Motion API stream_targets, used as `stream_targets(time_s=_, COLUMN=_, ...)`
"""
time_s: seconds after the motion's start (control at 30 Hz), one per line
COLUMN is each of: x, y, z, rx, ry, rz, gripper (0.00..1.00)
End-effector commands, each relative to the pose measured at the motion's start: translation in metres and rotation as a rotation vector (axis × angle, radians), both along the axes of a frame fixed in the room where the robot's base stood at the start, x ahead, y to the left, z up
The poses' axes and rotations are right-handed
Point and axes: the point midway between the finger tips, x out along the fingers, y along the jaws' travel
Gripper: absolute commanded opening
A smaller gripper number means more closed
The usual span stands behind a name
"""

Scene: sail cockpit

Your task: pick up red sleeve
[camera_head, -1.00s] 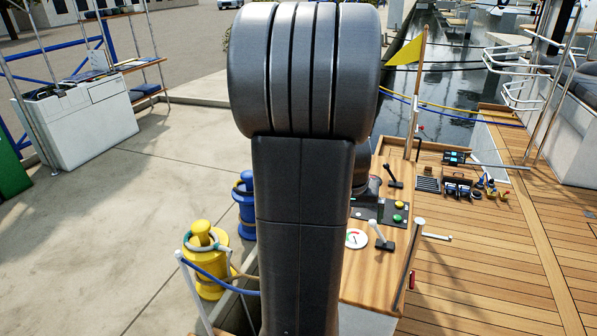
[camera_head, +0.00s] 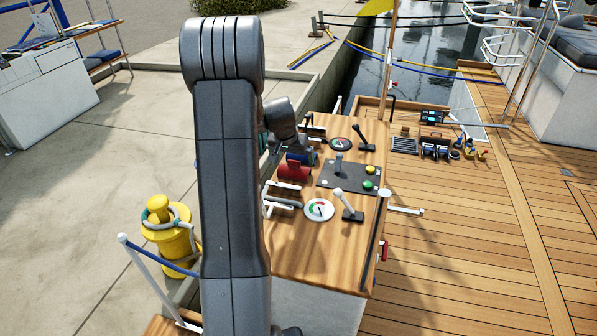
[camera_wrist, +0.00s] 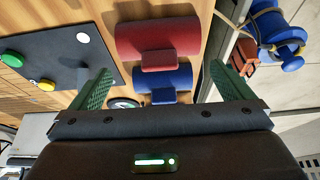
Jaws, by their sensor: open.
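The red sleeve (camera_head: 293,171) lies on the wooden console top (camera_head: 290,245), left of the dark control panel. It also shows in the wrist view (camera_wrist: 158,38), beyond the gap between my fingers. A blue sleeve (camera_wrist: 165,82) lies beside it, nearer my gripper in that view; in the head view the blue one (camera_head: 306,157) is just behind the red and partly hidden.
A dark panel (camera_head: 345,177) with yellow and green buttons, levers and round gauges (camera_head: 319,210) share the console top. White brackets (camera_head: 280,203) stand near its left edge. A yellow bollard (camera_head: 170,235) stands on the quay. The wooden deck on the right is mostly clear.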

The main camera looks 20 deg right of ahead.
Motion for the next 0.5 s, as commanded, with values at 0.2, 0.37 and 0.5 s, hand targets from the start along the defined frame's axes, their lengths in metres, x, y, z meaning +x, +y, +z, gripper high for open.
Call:
stream_targets(time_s=0.2, x=0.003, y=-0.003, z=-0.012, rx=0.0, ry=0.001, rz=0.0, gripper=1.0)
stream_targets(time_s=0.37, x=0.01, y=-0.01, z=-0.033, rx=0.0, ry=0.002, rz=0.001, gripper=1.0)
stream_targets(time_s=0.5, x=0.016, y=-0.014, z=-0.05, rx=0.0, ry=0.002, rz=0.001, gripper=1.0)
